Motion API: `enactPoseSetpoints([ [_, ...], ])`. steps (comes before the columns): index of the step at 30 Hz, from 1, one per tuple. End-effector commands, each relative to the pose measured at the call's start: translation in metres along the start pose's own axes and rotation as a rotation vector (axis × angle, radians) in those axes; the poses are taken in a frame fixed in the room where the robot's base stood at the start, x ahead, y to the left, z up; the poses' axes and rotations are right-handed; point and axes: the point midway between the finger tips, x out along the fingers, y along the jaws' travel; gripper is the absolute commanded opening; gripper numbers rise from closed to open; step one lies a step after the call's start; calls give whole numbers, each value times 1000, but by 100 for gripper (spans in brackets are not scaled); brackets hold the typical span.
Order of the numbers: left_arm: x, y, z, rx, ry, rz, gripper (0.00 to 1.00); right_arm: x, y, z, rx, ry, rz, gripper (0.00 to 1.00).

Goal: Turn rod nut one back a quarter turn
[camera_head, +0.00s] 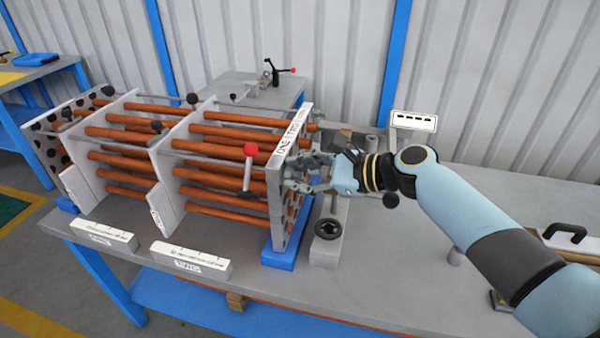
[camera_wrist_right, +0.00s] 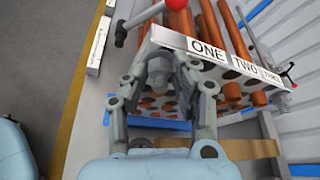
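My right gripper (camera_head: 298,174) is at the outer face of the white end plate (camera_head: 275,185), which has holes and orange tubes behind it. In the right wrist view the plate's top edge reads ONE, TWO, THREE. There the two fingers of my right gripper (camera_wrist_right: 166,82) stand apart, one on each side of a grey rounded part (camera_wrist_right: 160,70) below and left of the label ONE. This part may be rod nut one. Whether the fingers press on it is not clear. In the head view the fingers and wrist hide it. My left gripper is not in view.
A red-knobbed lever (camera_head: 250,150) stands at the plate's near side. A black handwheel (camera_head: 328,229) is below my right gripper. A small white sign (camera_head: 414,121) stands behind my wrist.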

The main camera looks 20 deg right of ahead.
Motion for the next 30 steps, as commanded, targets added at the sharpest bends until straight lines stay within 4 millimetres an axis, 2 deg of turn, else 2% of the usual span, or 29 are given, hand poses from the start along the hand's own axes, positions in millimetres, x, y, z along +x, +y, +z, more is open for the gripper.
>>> enactPoseSetpoints([
  [1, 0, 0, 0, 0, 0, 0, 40, 0, 0, 0, 0, 0, 0, 19],
  [5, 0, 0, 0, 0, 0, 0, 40, 0, 0, 0, 0, 0, 0, 2],
  [6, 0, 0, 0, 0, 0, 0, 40, 0, 0, 0, 0, 0, 0, 0],
  [14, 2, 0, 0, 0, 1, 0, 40, 0, 1, -1, -15, 0, -7, 0],
  [20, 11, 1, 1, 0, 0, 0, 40, 0, 3, -2, -86, 0, -36, 0],
  [26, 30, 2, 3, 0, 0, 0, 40, 1, 5, -4, -224, 0, -94, 0],
  [30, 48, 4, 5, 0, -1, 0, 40, 2, 7, -6, -345, -1, -144, 0],
])
